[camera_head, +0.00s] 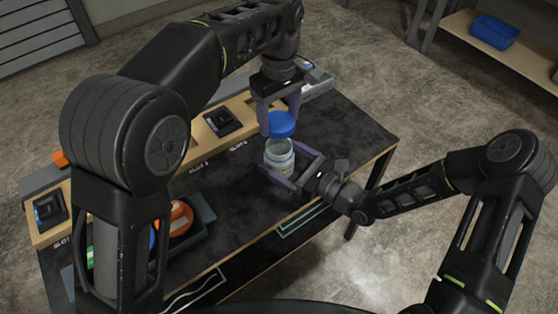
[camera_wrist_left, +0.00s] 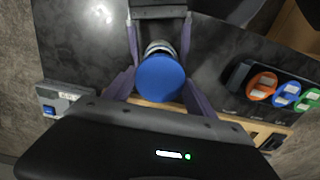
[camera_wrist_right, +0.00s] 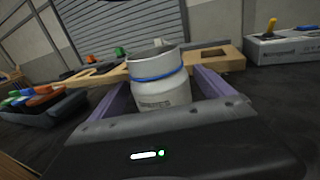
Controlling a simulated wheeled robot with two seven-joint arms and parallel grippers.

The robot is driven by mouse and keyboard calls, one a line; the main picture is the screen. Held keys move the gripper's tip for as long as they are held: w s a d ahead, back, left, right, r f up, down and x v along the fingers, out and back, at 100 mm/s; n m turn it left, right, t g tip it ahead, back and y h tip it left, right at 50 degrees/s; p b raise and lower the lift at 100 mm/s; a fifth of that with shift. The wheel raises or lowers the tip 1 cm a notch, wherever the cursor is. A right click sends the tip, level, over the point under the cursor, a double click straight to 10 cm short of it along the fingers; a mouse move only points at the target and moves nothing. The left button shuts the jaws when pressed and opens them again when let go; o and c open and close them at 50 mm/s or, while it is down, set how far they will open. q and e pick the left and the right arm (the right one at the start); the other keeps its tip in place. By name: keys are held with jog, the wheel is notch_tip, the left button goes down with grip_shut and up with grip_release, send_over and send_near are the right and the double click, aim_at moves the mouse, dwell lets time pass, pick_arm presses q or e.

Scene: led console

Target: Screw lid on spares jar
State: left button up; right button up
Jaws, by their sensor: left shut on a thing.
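The blue lid (camera_head: 282,124) is held between the fingers of my left gripper (camera_head: 281,113), which is shut on it. The lid is directly above the pale spares jar (camera_head: 279,158), whose open rim shows. In the left wrist view the lid (camera_wrist_left: 161,78) covers most of the jar.
A wooden slotted rack (camera_head: 236,108) runs along the table's back edge, with dark modules in it. A dark tray (camera_head: 202,212) with orange, blue and green parts is at the left. The dark tabletop (camera_head: 345,135) right of the jar is clear. A grey box is at the far corner.

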grip_shut()
pick_arm(q)
jog(key=shift+f, duration=2.5)
